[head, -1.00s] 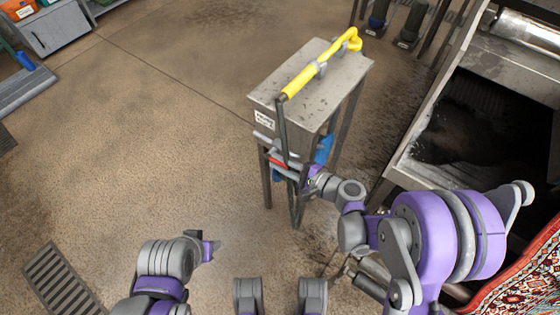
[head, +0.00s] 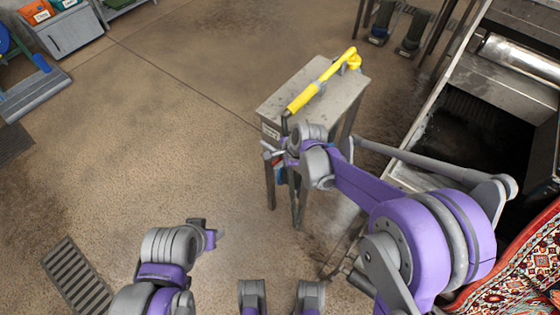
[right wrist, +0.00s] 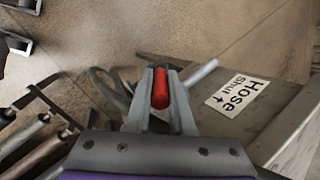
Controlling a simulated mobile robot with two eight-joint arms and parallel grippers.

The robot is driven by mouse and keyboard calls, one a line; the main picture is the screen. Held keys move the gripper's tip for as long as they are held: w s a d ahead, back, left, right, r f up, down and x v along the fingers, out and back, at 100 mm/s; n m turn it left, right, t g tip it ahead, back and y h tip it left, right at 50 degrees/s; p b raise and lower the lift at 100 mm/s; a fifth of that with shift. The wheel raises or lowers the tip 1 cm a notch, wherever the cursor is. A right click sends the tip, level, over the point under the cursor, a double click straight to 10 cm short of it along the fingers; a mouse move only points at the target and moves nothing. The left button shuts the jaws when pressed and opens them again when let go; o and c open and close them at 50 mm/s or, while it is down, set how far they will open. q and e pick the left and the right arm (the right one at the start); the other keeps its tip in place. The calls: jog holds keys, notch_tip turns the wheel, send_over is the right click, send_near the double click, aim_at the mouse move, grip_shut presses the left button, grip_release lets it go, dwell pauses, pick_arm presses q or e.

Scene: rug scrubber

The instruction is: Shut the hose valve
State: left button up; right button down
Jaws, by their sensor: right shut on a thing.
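The hose valve's red handle (right wrist: 160,88) is in the right wrist view, between the two grey fingers of my right gripper (right wrist: 160,100). The fingers are shut on it. A label reading "Hose Shut" with an arrow (right wrist: 237,97) is on the metal stand to the right of the handle.
A yellow spray wand (head: 320,82) lies across the stand's top. A metal machine with a dark basin (head: 480,125) stands at right, with a patterned red rug (head: 520,270) below. A floor grate (head: 77,278) is at lower left. The left floor is largely open.

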jog(key=shift+w+a+r+g+h+p, duration=0.15)
jog(key=shift+w+a+g+h, duration=0.15)
jog(key=shift+h, duration=0.25)
jog(key=shift+w+a+r+g+h+p, duration=0.1)
jog(key=shift+a+r+g+h+p, duration=0.05)
jog(key=shift+g+h, duration=0.35)
jog(key=shift+w+a+g+h, duration=0.2)
jog(key=shift+a+g+h, duration=0.15)
jog(key=shift+g+h, duration=0.55)
jog(key=shift+h, duration=0.25)
jog(key=c, duration=0.8)
grip_release()
jog(key=shift+f, duration=0.1)
notch_tip(320, 180, up, 11)
jog(key=shift+a+f+p, duration=0.1)
jog(key=shift+p, duration=0.8)
